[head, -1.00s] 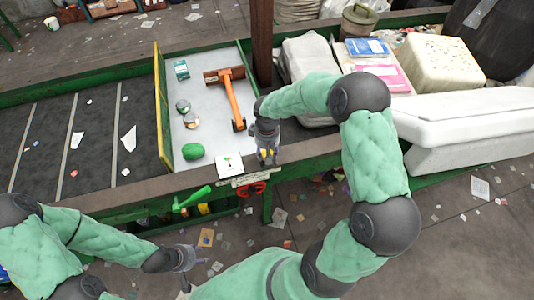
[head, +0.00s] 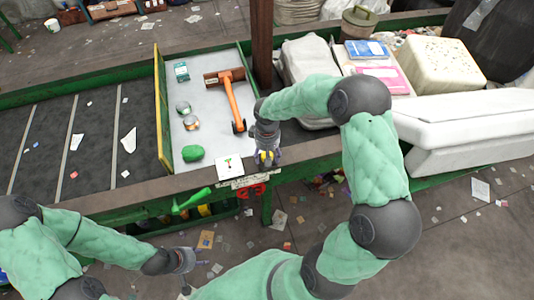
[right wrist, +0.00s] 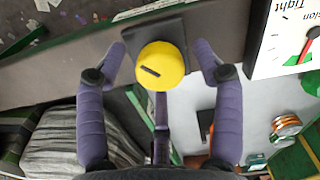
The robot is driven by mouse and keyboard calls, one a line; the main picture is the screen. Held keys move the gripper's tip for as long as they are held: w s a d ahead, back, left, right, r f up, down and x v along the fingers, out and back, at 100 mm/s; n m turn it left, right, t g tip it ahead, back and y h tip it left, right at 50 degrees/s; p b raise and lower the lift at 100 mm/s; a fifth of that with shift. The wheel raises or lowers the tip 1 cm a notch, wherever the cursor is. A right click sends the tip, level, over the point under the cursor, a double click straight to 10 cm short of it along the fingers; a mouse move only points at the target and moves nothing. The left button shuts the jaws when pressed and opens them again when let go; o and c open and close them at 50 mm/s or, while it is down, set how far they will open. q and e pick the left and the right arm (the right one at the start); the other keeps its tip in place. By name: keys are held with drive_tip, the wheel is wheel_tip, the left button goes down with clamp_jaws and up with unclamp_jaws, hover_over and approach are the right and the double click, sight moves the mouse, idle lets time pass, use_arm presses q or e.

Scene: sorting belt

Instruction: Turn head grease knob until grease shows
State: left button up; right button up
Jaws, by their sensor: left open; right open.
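A round yellow knob (right wrist: 160,65) with a dark slot-like mark sits on a dark square plate at the belt's front rail. It also shows small in the head view (head: 264,157). My right gripper (right wrist: 160,52) is open, with one finger on each side of the knob; gaps show beside it, and I cannot tell whether any finger touches. In the head view my right gripper (head: 268,155) points down at the rail, partly covering the knob. My left gripper (head: 188,264) is open and empty, low in front of the frame. I see no grease around the knob.
A gauge card (head: 229,167) with a red pointer lies left of the knob. A red handwheel (head: 250,191) and green lever (head: 191,199) are below the rail. A hammer (head: 231,101), cans and green lump (head: 193,153) lie on the grey tray.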

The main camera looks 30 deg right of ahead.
wheel_tip(320, 180, up, 12)
idle(0.5)
